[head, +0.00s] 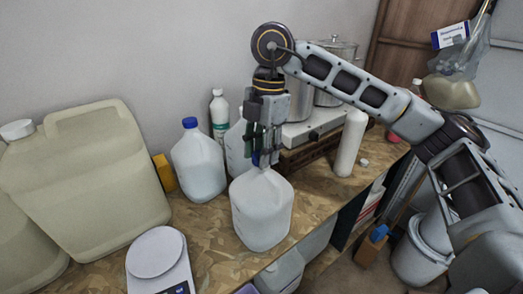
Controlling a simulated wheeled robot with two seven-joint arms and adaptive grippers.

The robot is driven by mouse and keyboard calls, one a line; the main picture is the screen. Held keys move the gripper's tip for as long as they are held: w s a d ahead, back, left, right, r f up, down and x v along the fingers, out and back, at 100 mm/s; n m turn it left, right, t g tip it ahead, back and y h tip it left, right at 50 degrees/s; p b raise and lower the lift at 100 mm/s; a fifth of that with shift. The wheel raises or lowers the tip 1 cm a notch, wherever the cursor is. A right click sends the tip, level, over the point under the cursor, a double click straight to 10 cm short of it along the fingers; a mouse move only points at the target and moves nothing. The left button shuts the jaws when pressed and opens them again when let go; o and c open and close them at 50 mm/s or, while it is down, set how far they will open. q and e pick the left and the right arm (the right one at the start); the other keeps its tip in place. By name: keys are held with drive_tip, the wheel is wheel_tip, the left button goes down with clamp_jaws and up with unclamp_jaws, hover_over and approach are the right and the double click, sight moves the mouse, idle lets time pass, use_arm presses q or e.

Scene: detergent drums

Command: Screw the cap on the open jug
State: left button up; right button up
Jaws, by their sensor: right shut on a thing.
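The open jug (262,212) is a translucent white jug standing upright near the front edge of the wooden worktop. My right gripper (264,155) points straight down over its neck, with its fingers shut on a blue cap (256,159). The cap is at the jug's mouth, mostly hidden by the fingers. I cannot tell whether it touches or sits level on the mouth. My left gripper is not in view.
A blue-capped jug (199,168) stands behind to the left, a white bottle (349,143) to the right, a scale (156,253) at front left. Large beige canisters (108,165) fill the left. A stove with pots (314,128) stands behind. A small white cap (364,162) lies right.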

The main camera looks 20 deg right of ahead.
drive_tip(key=o, duration=0.9)
drive_tip(key=shift+r, duration=0.1)
drive_tip(key=shift+n+g, duration=0.3)
drive_tip(key=shift+n, duration=2.6)
drive_tip(key=shift+n+b, duration=0.3)
drive_tip(key=shift+n+h, duration=0.3)
drive_tip(key=shift+n, duration=0.5)
drive_tip(key=shift+a+n+p, duration=0.1)
drive_tip(key=shift+n+p, duration=0.55)
drive_tip(key=shift+n, duration=1.15)
